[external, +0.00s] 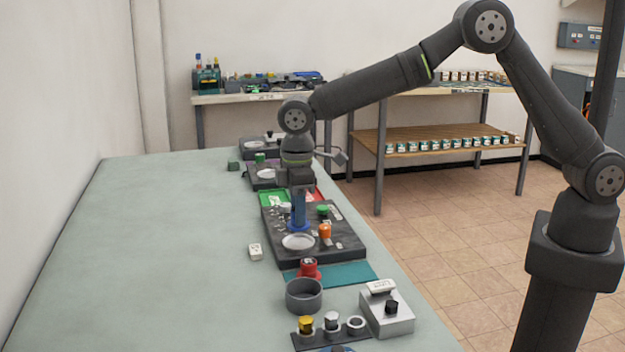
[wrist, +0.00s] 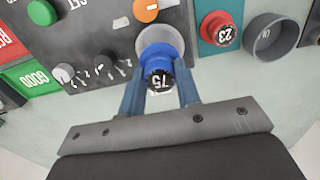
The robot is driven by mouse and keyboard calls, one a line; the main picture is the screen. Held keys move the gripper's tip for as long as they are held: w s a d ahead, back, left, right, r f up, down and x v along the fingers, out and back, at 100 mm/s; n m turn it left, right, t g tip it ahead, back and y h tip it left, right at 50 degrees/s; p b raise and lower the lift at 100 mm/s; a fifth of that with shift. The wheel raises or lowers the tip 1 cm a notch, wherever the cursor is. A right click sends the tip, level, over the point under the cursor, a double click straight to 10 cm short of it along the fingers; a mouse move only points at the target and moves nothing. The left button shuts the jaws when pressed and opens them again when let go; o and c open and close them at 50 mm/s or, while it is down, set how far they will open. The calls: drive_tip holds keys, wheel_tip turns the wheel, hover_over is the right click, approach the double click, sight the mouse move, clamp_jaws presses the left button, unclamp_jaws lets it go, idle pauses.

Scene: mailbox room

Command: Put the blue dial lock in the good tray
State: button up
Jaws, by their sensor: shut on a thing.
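The blue dial lock (wrist: 158,72) has a black dial face marked 75. My gripper (external: 299,218) points down and its two blue fingers are shut on the lock, one on each side in the wrist view. The lock shows in the external view (external: 298,228) just behind the pale round seat (external: 298,242) on the dark panel (external: 330,256). I cannot tell whether it touches the panel. The good tray (external: 273,197) is green, at the panel's far left. Its GOOD label (wrist: 36,77) shows upside down at the left of the wrist view.
A red reject tray (wrist: 8,40) adjoins the good tray. The panel carries a green button (external: 323,210), an orange button (external: 325,231) and small knobs. A red dial lock (external: 309,267) and grey cup (external: 304,294) stand nearer the camera.

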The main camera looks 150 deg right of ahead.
drive_tip(key=s+d, duration=0.3)
drive_tip(key=d, duration=0.1)
drive_tip(key=s+d, duration=0.2)
drive_tip(key=d, duration=0.2)
drive_tip(key=s+d, duration=0.3)
drive_tip(key=d, duration=0.1)
drive_tip(key=shift+s+f, duration=0.2)
drive_tip(key=shift+s, duration=0.1)
drive_tip(key=shift+s+d+f, duration=0.75)
drive_tip(key=shift+s+d, duration=0.4)
drive_tip(key=shift+s, duration=0.5)
drive_tip(key=shift+s+d+f, duration=0.8)
drive_tip(key=shift+s+d, duration=0.4)
drive_tip(key=shift+s, duration=0.45)
drive_tip(key=shift+s+d+f, duration=0.75)
drive_tip(key=shift+s+d, duration=0.4)
drive_tip(key=shift+s, duration=0.5)
drive_tip(key=shift+f, duration=0.25)
drive_tip(key=shift+f, duration=0.85)
drive_tip(key=shift+f, duration=0.1)
drive_tip(key=o, duration=1.3)
